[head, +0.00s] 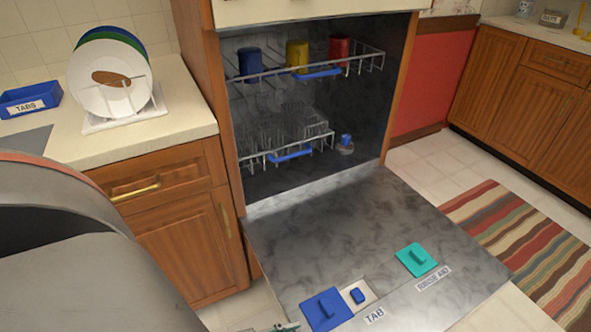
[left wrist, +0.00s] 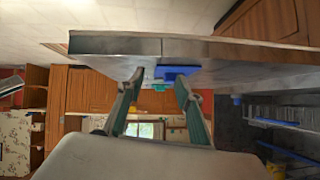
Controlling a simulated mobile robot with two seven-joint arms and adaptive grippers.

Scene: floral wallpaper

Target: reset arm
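My left gripper (left wrist: 160,82) shows two fingers spread apart with nothing held between them in the left wrist view. A small part of it seems to peek in at the bottom edge of the head view (head: 286,328), beside the lowered dishwasher door (head: 345,240). The blue lid (head: 326,309) of the tab compartment stands open on the door, with a small blue tab (head: 357,296) in the compartment. A blue piece (left wrist: 178,72) on the door edge shows just beyond the fingertips; contact is unclear. My right gripper is in neither view.
A teal rinse-aid lid (head: 416,260) lies on the door. The upper rack (head: 375,62) holds blue, yellow and red mugs. The counter (head: 180,125) carries a plate rack (head: 125,122) and a blue tabs box (head: 42,92). A striped rug (head: 525,240) lies right.

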